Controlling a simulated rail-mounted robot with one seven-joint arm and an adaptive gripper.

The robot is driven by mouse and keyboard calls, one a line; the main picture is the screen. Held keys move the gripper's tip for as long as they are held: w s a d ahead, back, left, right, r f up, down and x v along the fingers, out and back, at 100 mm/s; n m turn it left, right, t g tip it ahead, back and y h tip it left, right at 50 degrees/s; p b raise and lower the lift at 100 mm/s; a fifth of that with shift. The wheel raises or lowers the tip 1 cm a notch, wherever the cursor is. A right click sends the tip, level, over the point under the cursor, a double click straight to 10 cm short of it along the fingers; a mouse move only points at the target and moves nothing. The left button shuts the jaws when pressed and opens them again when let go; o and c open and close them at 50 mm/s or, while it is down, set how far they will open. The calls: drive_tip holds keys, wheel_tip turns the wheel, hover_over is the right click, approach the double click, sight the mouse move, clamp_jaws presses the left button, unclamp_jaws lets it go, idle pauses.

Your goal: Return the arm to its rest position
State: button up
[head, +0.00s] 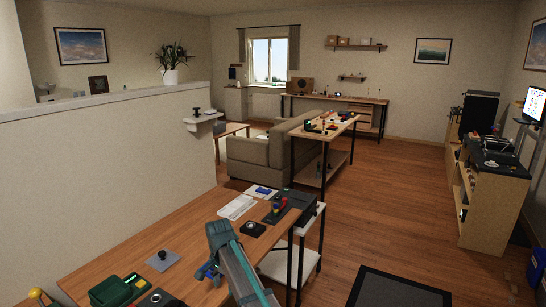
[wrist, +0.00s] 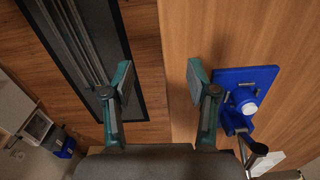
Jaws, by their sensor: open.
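My gripper (wrist: 160,85) is open in the wrist view. Its two grey and teal fingers stand apart with nothing between them. They are above the line where a light wooden surface (wrist: 225,35) meets darker wood on the left. In the head view my grey and teal arm rises from the bottom edge over the wooden table. Whether the fingers show there is hard to tell.
A blue plate with a white knob (wrist: 247,106) lies right of the fingers in the wrist view. In the head view, a dark green device (head: 118,290), a grey plate with a black knob (head: 163,260) and a black ring-shaped part (head: 253,229) lie on the table. A dark mat (head: 398,288) lies on the floor.

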drive_tip(key=s+d+f+n, duration=0.2)
drive_tip(key=s+d+f, duration=0.3)
drive_tip(key=d, duration=0.5)
drive_tip(key=s+d+f+n, duration=0.1)
drive_tip(key=s+d+f, duration=0.2)
drive_tip(key=d+f, duration=0.5)
drive_tip(key=s+d+f+n, duration=0.2)
drive_tip(key=s+d+f, duration=0.1)
drive_tip(key=s+d, duration=0.45)
drive_tip(key=s+d+f+n, duration=0.2)
drive_tip(key=s+d+f, duration=0.2)
drive_tip(key=s+d, duration=0.35)
drive_tip(key=s+f+g, duration=0.3)
drive_tip(key=s+f, duration=0.6)
drive_tip(key=s, duration=0.5)
drive_tip(key=s+f+g, duration=0.3)
drive_tip(key=s+f, duration=0.5)
drive_tip(key=s, duration=0.5)
drive_tip(key=shift+s+d+f+g, duration=0.2)
drive_tip(key=shift+s+f+g, duration=0.15)
drive_tip(key=shift+f+g, duration=0.05)
